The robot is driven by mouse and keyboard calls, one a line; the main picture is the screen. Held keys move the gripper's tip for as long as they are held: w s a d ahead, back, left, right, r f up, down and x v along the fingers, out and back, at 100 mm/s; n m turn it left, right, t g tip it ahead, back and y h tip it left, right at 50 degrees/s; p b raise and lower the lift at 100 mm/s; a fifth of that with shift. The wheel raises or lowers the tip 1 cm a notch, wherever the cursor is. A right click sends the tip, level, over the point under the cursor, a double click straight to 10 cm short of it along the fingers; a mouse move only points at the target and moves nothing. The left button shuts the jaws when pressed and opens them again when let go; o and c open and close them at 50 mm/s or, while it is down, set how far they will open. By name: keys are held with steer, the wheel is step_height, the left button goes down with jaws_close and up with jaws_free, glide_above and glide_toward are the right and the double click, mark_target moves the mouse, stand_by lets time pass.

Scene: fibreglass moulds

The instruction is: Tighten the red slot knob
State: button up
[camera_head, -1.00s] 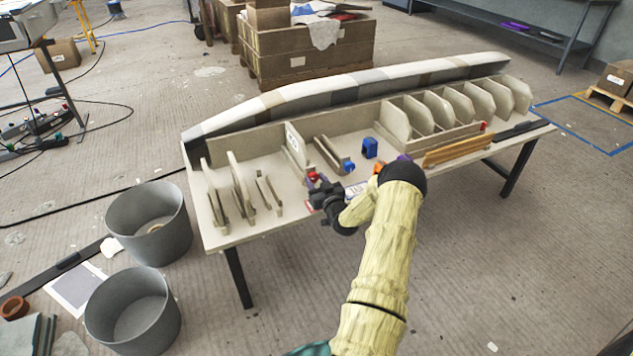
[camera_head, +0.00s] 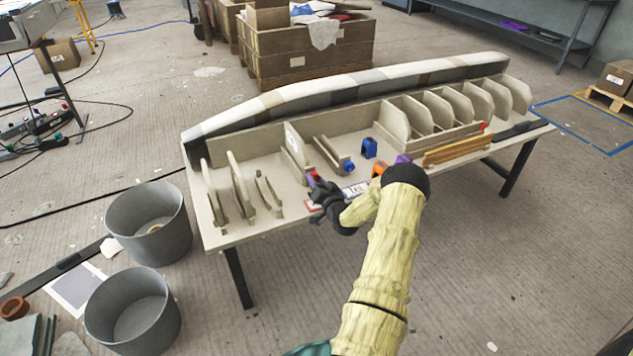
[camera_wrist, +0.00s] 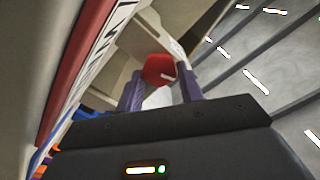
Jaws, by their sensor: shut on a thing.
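The red slot knob (camera_wrist: 159,69) shows in the wrist view between the two purple fingers of my gripper (camera_wrist: 160,88). My gripper is shut on it. A small pale mark shows on the knob's face. There the knob is mostly hidden by my wrist, with only a little red showing.
The table (camera_head: 240,232) carries upright panels (camera_head: 240,185) on the left and a row of dividers (camera_head: 440,112) on the right. Two grey bins (camera_head: 150,222) stand on the floor at left.

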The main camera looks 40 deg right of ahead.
steer(key=shift+f+m, duration=0.1)
steer(key=shift+m, duration=0.2)
steer(key=o, duration=1)
steer(key=shift+s, duration=0.1)
steer(key=p+v, duration=0.3)
steer(key=v, duration=1.4)
steer(key=shift+s+a, duration=0.15)
